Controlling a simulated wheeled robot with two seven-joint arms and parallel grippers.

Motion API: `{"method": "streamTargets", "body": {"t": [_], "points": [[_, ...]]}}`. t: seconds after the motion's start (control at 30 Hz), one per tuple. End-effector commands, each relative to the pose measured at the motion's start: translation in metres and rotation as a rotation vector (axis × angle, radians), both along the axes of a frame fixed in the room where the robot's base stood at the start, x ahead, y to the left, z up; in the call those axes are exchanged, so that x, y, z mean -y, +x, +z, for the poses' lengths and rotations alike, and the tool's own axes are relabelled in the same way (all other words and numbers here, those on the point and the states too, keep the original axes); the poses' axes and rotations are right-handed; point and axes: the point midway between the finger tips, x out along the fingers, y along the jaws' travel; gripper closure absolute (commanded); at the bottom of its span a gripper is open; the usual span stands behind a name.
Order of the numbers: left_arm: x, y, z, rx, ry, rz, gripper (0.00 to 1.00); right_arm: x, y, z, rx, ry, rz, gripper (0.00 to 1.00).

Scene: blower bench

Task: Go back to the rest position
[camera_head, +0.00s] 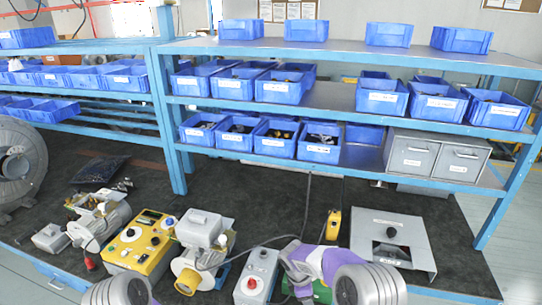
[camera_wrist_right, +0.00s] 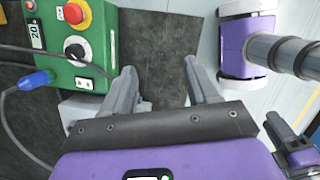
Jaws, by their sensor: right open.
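My right gripper (camera_wrist_right: 160,78) is open in the right wrist view, with nothing between its two grey fingers. It points down over the dark mat (camera_wrist_right: 150,35), beside a green control box (camera_wrist_right: 85,45) and apart from it. In the head view my purple right arm reaches in at the bottom, and its gripper is hidden there. A grey and purple link of my left arm shows at the bottom left of the head view. A dark finger-like part at the right edge of the wrist view may be my left gripper (camera_wrist_right: 290,140); its jaws are unclear.
A grey box with a red button (camera_head: 258,272), a yellow control box (camera_head: 138,243) and a grey metal housing (camera_head: 390,232) stand on the bench close around my arms. Blue shelves (camera_head: 340,100) with several bins rise behind.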

Motion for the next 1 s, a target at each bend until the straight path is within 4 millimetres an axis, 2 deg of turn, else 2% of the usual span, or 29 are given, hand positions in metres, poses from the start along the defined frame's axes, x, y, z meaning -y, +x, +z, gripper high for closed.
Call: {"method": "streamTargets", "body": {"t": [0.03, 0.17, 0.33, 0.5, 0.6, 0.7, 0.8, 1.0], "points": [[0.000, 0.001, -0.007, 0.003, 0.001, 0.001, 0.57, 0.001, -0.009, -0.020, -0.010, 0.030, -0.037, 0.41], [0.000, 0.002, -0.017, 0.003, 0.001, 0.000, 0.57, -0.005, -0.033, -0.060, -0.024, 0.129, -0.161, 0.41], [0.000, 0.001, -0.036, 0.002, 0.000, 0.000, 0.57, -0.016, -0.081, -0.125, -0.056, 0.289, -0.431, 0.41], [0.000, 0.002, -0.065, 0.002, 0.000, 0.001, 0.57, -0.029, -0.153, -0.194, -0.096, 0.457, -0.920, 0.41], [0.000, 0.002, -0.081, 0.002, 0.000, 0.001, 0.57, -0.031, -0.191, -0.220, -0.102, 0.507, -1.241, 0.41], [0.000, 0.002, -0.092, 0.002, 0.000, 0.001, 0.57, -0.029, -0.222, -0.235, -0.095, 0.518, -1.508, 0.41], [0.000, 0.002, -0.099, 0.002, 0.000, 0.001, 0.57, -0.025, -0.242, -0.242, -0.077, 0.511, -1.696, 0.41], [0.000, 0.002, -0.102, 0.002, 0.000, 0.000, 0.57, -0.020, -0.256, -0.244, -0.053, 0.501, -1.837, 0.41]]}}
